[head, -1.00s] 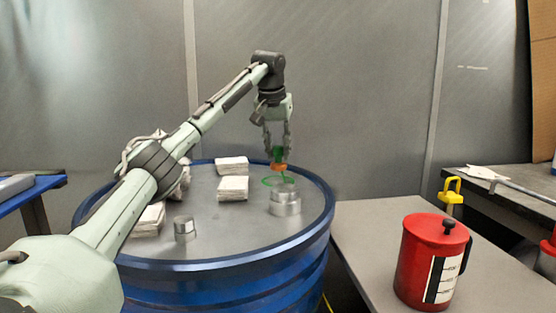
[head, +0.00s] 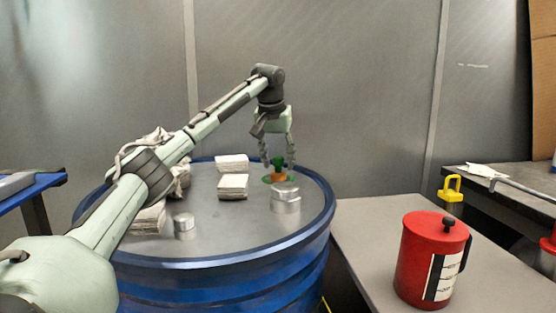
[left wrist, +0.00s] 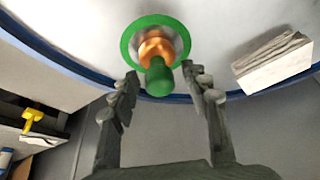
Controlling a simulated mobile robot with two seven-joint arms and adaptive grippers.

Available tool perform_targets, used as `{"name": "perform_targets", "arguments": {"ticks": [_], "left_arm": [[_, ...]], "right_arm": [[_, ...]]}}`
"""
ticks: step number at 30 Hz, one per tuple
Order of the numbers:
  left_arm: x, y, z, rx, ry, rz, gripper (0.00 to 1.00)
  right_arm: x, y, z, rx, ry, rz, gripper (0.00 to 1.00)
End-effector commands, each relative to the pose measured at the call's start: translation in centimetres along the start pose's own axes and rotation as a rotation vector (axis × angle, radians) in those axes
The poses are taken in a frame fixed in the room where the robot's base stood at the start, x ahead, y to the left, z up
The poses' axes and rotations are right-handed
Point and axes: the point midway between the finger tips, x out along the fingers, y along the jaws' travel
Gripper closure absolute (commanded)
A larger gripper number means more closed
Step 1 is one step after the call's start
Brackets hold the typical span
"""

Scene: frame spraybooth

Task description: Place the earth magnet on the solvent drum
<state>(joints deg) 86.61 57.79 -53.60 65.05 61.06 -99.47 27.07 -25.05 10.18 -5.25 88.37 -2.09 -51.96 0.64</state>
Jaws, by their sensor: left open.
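The earth magnet, with a green disc base, orange collar and green knob, appears to stand upright on the solvent drum's lid, behind a short metal tin. It shows in the head view (head: 278,174) and the left wrist view (left wrist: 156,48). The solvent drum (head: 225,262) is blue with a grey lid. My left gripper (head: 279,164) is open above the lid, its fingers on either side of the knob. In the left wrist view the gripper (left wrist: 161,78) has gaps between both fingers and the knob. The tin partly hides the magnet's base in the head view.
On the lid are the metal tin (head: 285,198), a smaller tin (head: 184,226) and white cloth stacks (head: 233,187). A red can (head: 432,262) stands on the grey table at right. A yellow-handled item (head: 452,189) is behind it. A blue table (head: 30,190) is at left.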

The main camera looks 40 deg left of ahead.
Motion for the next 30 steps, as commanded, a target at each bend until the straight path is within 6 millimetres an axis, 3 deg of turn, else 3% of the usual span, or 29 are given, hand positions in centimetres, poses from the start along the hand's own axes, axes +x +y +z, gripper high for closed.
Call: {"name": "perform_targets", "arguments": {"ticks": [5,15,21,30], "left_arm": [[-1.0,0.1,-0.2,0.001,0.002,0.002,0.53],[-8.0,0.1,-0.2,0.001,0.004,0.003,0.53],[-11.2,0.0,-0.2,0.0,0.002,0.001,0.53],[-12.3,0.0,-0.1,0.0,-0.001,0.0,0.53]], "right_arm": [[0.0,0.0,0.0,0.0,0.0,0.0,0.6],[-0.7,0.1,-0.9,0.005,0.014,0.0,0.6],[-0.6,0.1,-0.7,0.004,0.01,0.0,0.6],[0.2,0.0,0.5,0.001,-0.006,0.0,0.6]]}}
